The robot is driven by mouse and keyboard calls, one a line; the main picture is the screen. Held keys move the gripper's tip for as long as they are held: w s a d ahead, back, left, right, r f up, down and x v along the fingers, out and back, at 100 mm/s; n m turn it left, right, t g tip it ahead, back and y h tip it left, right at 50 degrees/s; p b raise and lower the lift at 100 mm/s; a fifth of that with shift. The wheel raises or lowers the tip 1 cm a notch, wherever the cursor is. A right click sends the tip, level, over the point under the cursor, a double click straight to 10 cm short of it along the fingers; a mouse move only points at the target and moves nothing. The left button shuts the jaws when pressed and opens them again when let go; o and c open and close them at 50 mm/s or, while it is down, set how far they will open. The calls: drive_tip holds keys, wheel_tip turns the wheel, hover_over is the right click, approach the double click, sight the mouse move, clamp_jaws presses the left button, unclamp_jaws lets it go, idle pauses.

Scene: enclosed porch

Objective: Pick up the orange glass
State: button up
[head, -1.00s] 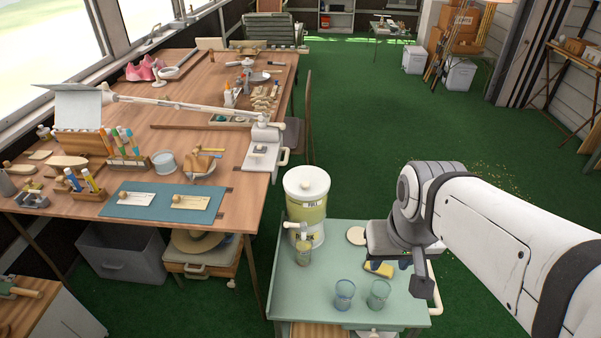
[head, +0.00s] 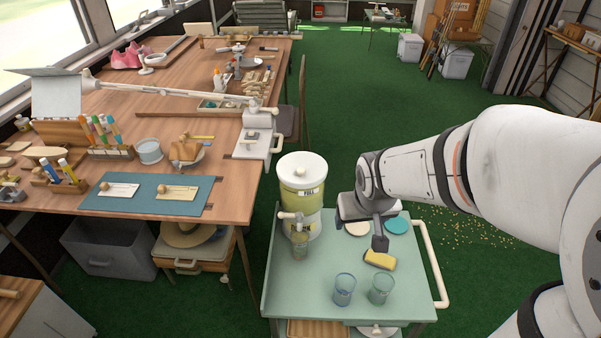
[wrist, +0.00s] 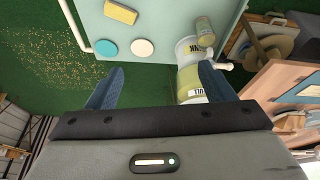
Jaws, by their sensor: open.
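No glass looks clearly orange. A yellowish-green glass (head: 300,245) stands under the tap of the drink dispenser (head: 301,195); it also shows in the wrist view (wrist: 204,30). A blue-tinted glass (head: 344,289) and a green-tinted glass (head: 381,288) stand side by side near the front of the green cart top (head: 290,300). My gripper (head: 380,243) hangs over the right part of the cart, right of the dispenser. In the wrist view my gripper (wrist: 160,78) has its two blue fingers spread, with nothing between them.
A yellow sponge (head: 380,260), a cream disc (head: 357,229) and a teal disc (head: 396,225) lie on the cart. A white handle (head: 432,265) runs along its right side. A cluttered wooden workbench (head: 190,110) stands to the left. Open green floor lies behind the cart.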

drive_tip(key=w+a+f+n+t+b, duration=0.1)
drive_tip(key=w+a+f+b, duration=0.15)
drive_tip(key=f, duration=0.25)
drive_tip(key=w+a+f+b, duration=0.1)
drive_tip(key=w+a+f, duration=0.15)
drive_tip(key=f, duration=0.25)
drive_tip(key=n+t+y+b, duration=0.1)
drive_tip(key=n+y+b, duration=0.1)
drive_tip(key=b, duration=0.1)
approach(301, 239)
drive_tip(key=x, duration=0.1)
drive_tip(key=b+x, duration=0.1)
drive_tip(key=x, duration=0.1)
drive_tip(key=b+x, duration=0.1)
drive_tip(key=x, duration=0.1)
drive_tip(key=shift+s+a+f, duration=0.2)
drive_tip(key=shift+s+a, duration=0.05)
drive_tip(key=shift+a, duration=0.1)
drive_tip(key=shift+c, duration=0.4)
drive_tip(key=c, duration=1.2)
drive_tip(key=shift+c, duration=0.4)
drive_tip(key=shift+r, duration=0.2)
